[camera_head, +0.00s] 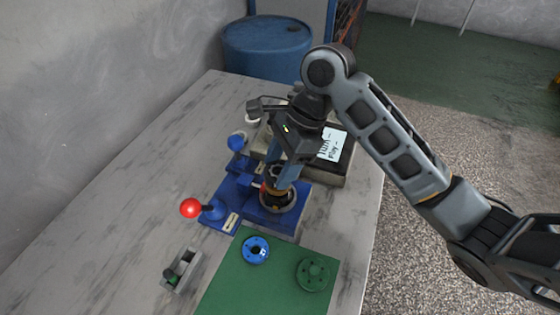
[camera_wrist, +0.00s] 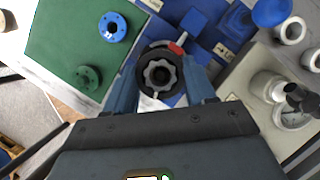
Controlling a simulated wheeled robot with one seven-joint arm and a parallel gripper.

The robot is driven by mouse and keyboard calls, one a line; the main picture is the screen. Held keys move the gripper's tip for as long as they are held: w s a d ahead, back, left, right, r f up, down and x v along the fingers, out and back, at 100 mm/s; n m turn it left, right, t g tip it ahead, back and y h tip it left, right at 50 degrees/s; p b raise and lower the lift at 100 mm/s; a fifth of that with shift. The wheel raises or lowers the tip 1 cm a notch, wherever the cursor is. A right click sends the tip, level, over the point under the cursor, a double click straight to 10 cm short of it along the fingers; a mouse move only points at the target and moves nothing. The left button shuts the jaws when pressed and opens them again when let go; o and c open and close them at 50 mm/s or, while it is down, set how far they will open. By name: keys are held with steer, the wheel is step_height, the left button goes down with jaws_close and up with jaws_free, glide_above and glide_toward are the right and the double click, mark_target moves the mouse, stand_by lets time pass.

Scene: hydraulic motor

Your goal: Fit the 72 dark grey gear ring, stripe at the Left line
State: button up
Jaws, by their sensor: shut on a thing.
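My gripper (camera_wrist: 162,88) is shut on the dark grey gear ring (camera_wrist: 147,58), with one blue finger on either side of it. The ring has a red stripe (camera_wrist: 176,48) at its upper right in the wrist view. A light toothed part (camera_wrist: 160,74) with a dark centre shows inside the ring. In the head view my gripper (camera_head: 277,186) points down at the round seat of the blue motor base (camera_head: 262,216). The fingers partly hide the ring there, and I cannot tell how deep it sits. Small white labels (camera_head: 231,222) lie on the blue base.
A green mat (camera_head: 232,282) in front holds a blue flanged part (camera_head: 256,250) and a green disc (camera_head: 313,274). A box with a sign (camera_head: 332,145) stands behind.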

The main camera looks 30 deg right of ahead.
steer(key=shift+f, duration=0.45)
stand_by(0.6)
steer(key=o, duration=1.4)
steer(key=shift+o, duration=0.3)
steer(key=shift+o, duration=1.1)
steer(key=shift+r+p, duration=0.15)
steer(key=shift+p, duration=0.15)
step_height(320, 180, up, 2)
steer(key=p, duration=0.3)
steer(key=shift+r, duration=2.35)
